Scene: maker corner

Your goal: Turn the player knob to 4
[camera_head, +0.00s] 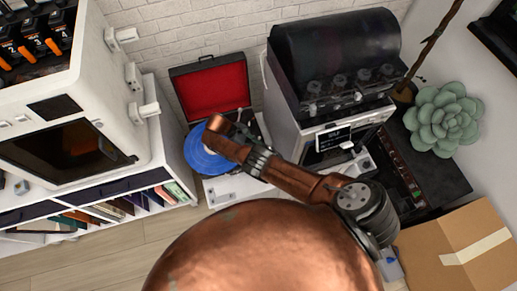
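The record player (228,188) is white and stands on the floor-level surface by the brick wall, left of centre. Its lid (211,86) is up and lined in red. A blue record (197,151) lies on its platter. One copper-coloured arm of mine crosses from the right over the player and covers part of its top. The arm's blunt copper end shows above the record's right side. I can make out no gripper fingers on it. My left arm does not show. No knob or number marking on the player can be made out.
A white shelf unit (181,172) with books and a white machine (118,80) stand left. Right of the player is a boxy machine with a dark clear cover (335,45). A succulent (443,118) and a cardboard box (440,245) are at the right. My copper body fills the bottom.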

